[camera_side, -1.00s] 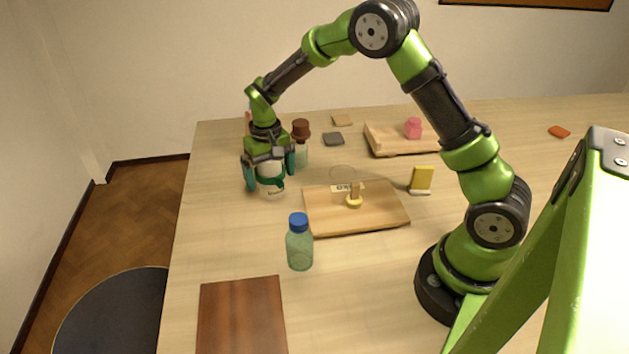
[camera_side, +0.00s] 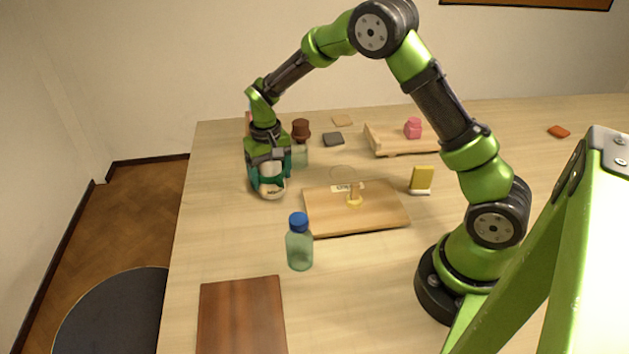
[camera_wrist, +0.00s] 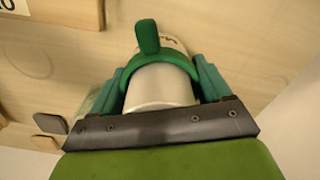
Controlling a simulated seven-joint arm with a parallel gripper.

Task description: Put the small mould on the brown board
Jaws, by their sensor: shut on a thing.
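The small mould (camera_side: 271,190) is a white rounded piece with a green band, at the left of the table in the side view. In the wrist view the mould (camera_wrist: 160,88) shows as a pale cylinder with a green band and upright tab, with part of a label behind the tab. My gripper (camera_side: 269,178) points down and is shut on it, one teal finger on each side. I cannot tell whether the mould touches the table. The brown board (camera_side: 241,312) lies flat and bare at the front left, nearer the camera than the gripper.
A blue-capped bottle (camera_side: 299,245) stands between my gripper and the brown board, slightly right. A brown-topped jar (camera_side: 300,145) is close behind the gripper. The table's left edge is near.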

